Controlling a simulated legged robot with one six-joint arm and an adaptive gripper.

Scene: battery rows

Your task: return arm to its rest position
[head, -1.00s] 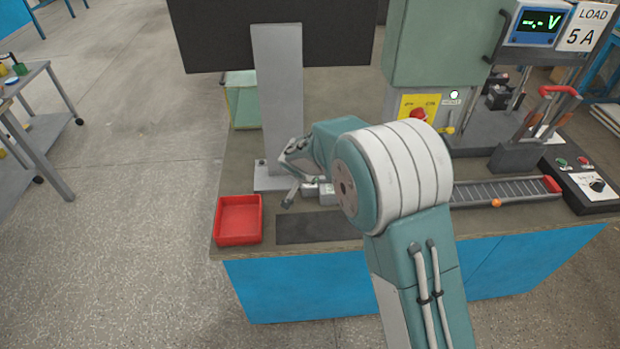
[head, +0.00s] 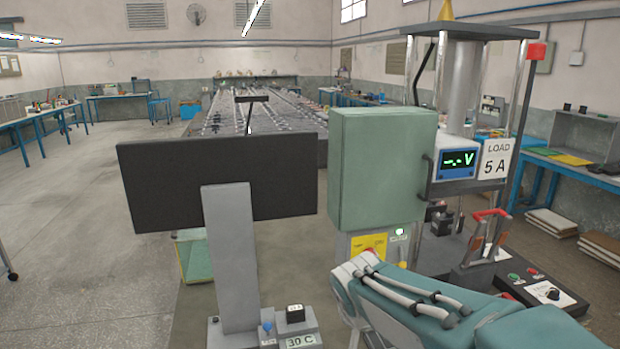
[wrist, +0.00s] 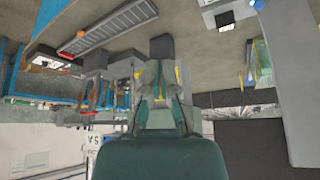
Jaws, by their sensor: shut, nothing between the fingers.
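My arm (head: 440,305) is folded low at the bottom right of the head view, with its teal and white links in front of the bench. My gripper is out of sight in the head view. In the wrist view my gripper (wrist: 160,84) shows at the centre above the teal wrist housing. Its fingers look closed together and hold nothing.
A dark monitor (head: 215,180) on a grey post (head: 232,265) stands at left. The green cabinet (head: 385,170) and a test stand with a voltage display (head: 457,164) stand close behind my arm. Open floor lies left.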

